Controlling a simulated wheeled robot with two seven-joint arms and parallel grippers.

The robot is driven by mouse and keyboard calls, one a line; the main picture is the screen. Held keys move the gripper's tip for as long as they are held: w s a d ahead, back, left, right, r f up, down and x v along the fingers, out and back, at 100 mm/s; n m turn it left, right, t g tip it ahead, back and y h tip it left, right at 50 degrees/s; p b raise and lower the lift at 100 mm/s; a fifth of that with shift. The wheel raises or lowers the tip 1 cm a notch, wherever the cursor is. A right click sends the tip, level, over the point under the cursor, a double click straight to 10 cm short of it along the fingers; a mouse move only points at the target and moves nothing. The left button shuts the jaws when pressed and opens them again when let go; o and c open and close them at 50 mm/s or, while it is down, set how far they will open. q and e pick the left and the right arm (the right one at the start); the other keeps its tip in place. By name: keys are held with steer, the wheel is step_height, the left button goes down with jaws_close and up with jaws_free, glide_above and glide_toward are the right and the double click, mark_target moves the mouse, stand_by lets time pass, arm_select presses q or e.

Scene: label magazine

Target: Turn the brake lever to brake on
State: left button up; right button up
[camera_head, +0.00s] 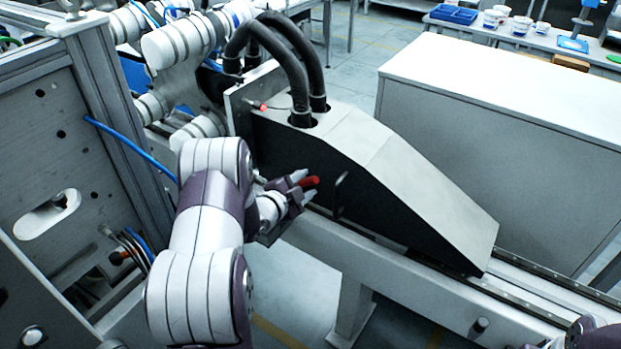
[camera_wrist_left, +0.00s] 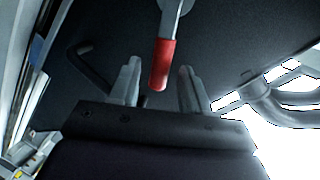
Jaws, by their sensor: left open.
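The brake lever has a red grip (camera_head: 309,182) and stands out from the dark side of the label magazine (camera_head: 370,150) in the head view. In the left wrist view the red grip (camera_wrist_left: 162,64) hangs from a metal shaft. My left gripper (camera_head: 300,185) is open at the lever. In the left wrist view its two fingers (camera_wrist_left: 156,82) stand on either side of the grip's end, with a gap to each side. My right gripper is not seen; only a part of my right arm shows at the bottom right corner of the head view.
A black handle (camera_head: 341,190) sits on the magazine's dark side, right of the lever. Black hoses (camera_head: 297,75) enter the magazine's top. A grey metal frame (camera_head: 55,130) stands at the left. A large grey cabinet (camera_head: 490,120) stands behind the magazine.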

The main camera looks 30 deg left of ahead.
arm_select(q)
steer(key=shift+x, duration=1.45)
jaws_close()
